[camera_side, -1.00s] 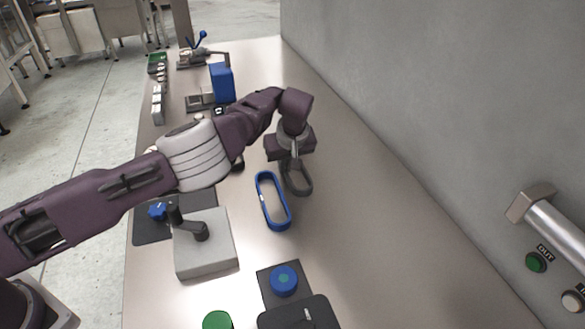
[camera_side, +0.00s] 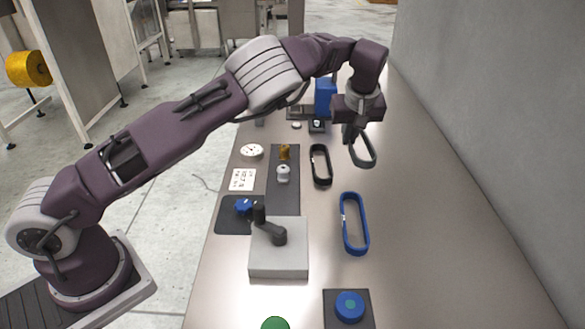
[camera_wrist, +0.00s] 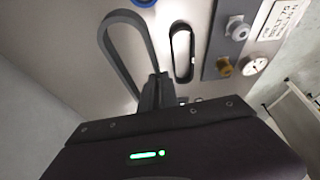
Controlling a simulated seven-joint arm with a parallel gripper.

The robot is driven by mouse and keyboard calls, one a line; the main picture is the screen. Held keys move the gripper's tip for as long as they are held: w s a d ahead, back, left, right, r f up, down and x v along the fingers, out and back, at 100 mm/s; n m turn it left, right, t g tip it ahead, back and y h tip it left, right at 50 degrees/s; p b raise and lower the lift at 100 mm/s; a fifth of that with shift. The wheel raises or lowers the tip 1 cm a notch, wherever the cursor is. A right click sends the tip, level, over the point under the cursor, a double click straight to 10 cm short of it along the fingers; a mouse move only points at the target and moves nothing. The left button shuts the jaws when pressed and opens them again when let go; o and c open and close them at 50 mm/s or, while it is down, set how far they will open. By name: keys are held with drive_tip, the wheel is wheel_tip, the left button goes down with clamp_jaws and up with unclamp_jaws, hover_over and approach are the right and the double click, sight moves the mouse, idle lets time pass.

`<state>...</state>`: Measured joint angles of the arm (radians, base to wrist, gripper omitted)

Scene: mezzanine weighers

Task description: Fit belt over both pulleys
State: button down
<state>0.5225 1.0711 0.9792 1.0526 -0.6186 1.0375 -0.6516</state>
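My gripper (camera_side: 354,134) is shut on a grey loop belt (camera_side: 373,153), which hangs from the fingers above the bench and is apart from the pulleys. In the wrist view the belt (camera_wrist: 143,38) extends away from the fingertips (camera_wrist: 158,92). A silver pulley (camera_side: 283,174) and a brass pulley (camera_side: 284,152) stand on a dark plate to the left of my gripper. The wrist view shows the silver pulley (camera_wrist: 237,29) and brass pulley (camera_wrist: 223,66) at upper right. A black belt (camera_side: 328,165) lies between the plate and my gripper. A blue belt (camera_side: 344,225) lies nearer the camera.
A grey block with a black crank (camera_side: 278,262) stands in front of the plate. A dial (camera_side: 251,151) and a printed card (camera_side: 242,180) lie left of it. A blue upright box (camera_side: 325,97) stands behind. A wall borders the right; the bench's right side is clear.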

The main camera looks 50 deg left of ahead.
drive_tip(key=s+a, duration=0.3)
drive_tip(key=a, duration=0.6)
hover_over(276, 166)
drive_tip(key=d, duration=0.1)
drive_tip(key=shift+m, duration=0.5)
drive_tip(key=f, duration=0.6)
drive_tip(key=s+f, duration=0.1)
drive_tip(key=f, duration=0.3)
drive_tip(key=shift+f, duration=0.15)
drive_tip(key=c, duration=1.6)
unclamp_jaws()
